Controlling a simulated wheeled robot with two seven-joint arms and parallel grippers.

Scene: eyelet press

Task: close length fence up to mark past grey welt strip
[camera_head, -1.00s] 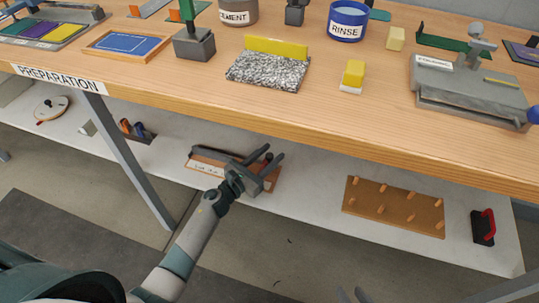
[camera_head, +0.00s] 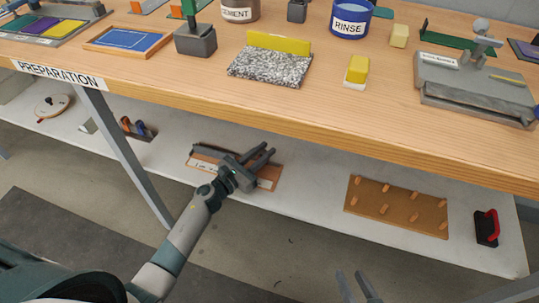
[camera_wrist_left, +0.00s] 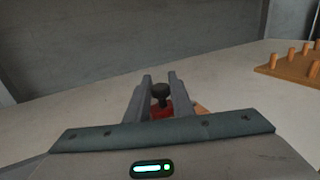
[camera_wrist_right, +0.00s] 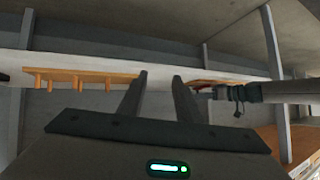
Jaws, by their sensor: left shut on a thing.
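On the lower shelf lies a wooden board (camera_head: 205,166) with a long dark grey bar (camera_head: 208,149) along its back edge and a pale label on its front. I cannot make out the mark, and cannot tell whether the bar is the welt strip. My left gripper (camera_head: 266,151) is over the board's right end. In the left wrist view its fingers (camera_wrist_left: 160,77) are shut on a dark knob (camera_wrist_left: 160,92) above a red part (camera_wrist_left: 160,111); these may belong to the fence. My right gripper (camera_head: 356,278) is open and empty, low in front of the shelf; its fingers show in the right wrist view (camera_wrist_right: 161,76).
A peg board (camera_head: 397,207) and a red-handled black tool (camera_head: 487,228) stand right on the shelf. The workbench (camera_head: 330,125) overhangs it, with a granite block (camera_head: 270,68) and a grey press (camera_head: 470,85) on top. A bench leg (camera_head: 125,155) stands left of the board. Shelf between the boards is clear.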

